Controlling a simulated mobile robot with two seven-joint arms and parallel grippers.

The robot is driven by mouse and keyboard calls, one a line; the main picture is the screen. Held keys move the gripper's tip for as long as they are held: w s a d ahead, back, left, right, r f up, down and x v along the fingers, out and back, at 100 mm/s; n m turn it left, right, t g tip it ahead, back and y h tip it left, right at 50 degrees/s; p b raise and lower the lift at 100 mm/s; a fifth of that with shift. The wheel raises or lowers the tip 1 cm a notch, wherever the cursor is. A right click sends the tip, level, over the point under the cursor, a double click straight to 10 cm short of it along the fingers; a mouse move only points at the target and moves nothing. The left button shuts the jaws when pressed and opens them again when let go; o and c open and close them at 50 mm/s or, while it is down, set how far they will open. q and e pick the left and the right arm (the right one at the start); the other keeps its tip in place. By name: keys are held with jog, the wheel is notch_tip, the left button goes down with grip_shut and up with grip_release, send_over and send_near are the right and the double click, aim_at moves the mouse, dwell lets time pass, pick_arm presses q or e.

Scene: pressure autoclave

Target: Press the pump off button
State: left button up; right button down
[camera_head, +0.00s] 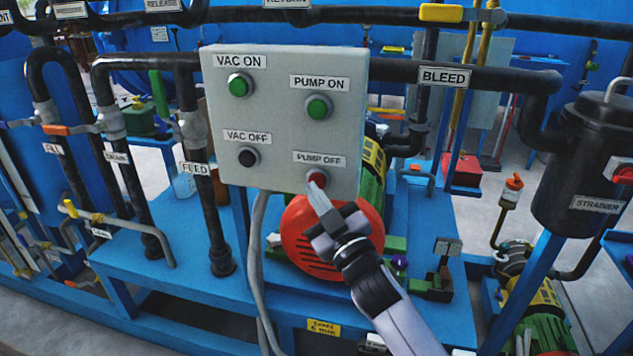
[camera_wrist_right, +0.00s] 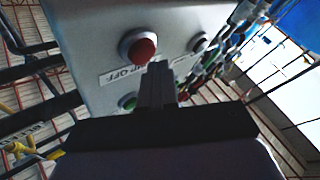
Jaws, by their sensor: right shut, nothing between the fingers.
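The grey control box (camera_head: 285,70) stands in the middle of the head view. Its red pump off button (camera_head: 317,178) is at the lower right, under the PUMP OFF label (camera_head: 319,159). My right gripper (camera_head: 315,190) is shut and empty, its tips just below the red button in the head view. In the right wrist view the red button (camera_wrist_right: 140,49) shows beyond the shut fingers (camera_wrist_right: 158,75), a little up and left of their tips. I cannot tell whether the tips touch the button. My left gripper is not in view.
The box also has a green pump on button (camera_head: 318,107), a green vac on button (camera_head: 239,85) and a black vac off button (camera_head: 248,157). A red-faced motor (camera_head: 305,250) sits behind and below the box. Black pipes (camera_head: 205,215) stand to the left.

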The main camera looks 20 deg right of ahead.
jog(key=shift+s+a, duration=0.1)
jog(key=shift+s, duration=0.1)
jog(key=shift+a, duration=0.1)
jog(key=s+a, duration=0.1)
jog(key=s, duration=0.1)
jog(key=s+a, duration=0.1)
jog(key=s, duration=0.1)
jog(key=shift+a, duration=0.3)
dwell(0.8)
jog(key=s+d+f+m+g, duration=0.1)
jog(key=s+f+g, duration=0.2)
jog(key=s+f, duration=0.4)
jog(key=s+d+f+m+g+p, duration=0.1)
jog(key=s+f+g, duration=0.3)
jog(key=s+f, duration=0.4)
jog(key=s+d+f+m+g+h, duration=0.1)
jog(key=s+d+f+m+g, duration=0.2)
jog(key=s+f, duration=0.4)
notch_tip(320, 180, down, 8)
jog(key=shift+s+f+g, duration=0.1)
jog(key=shift+s+g, duration=0.05)
jog(key=shift+g, duration=0.15)
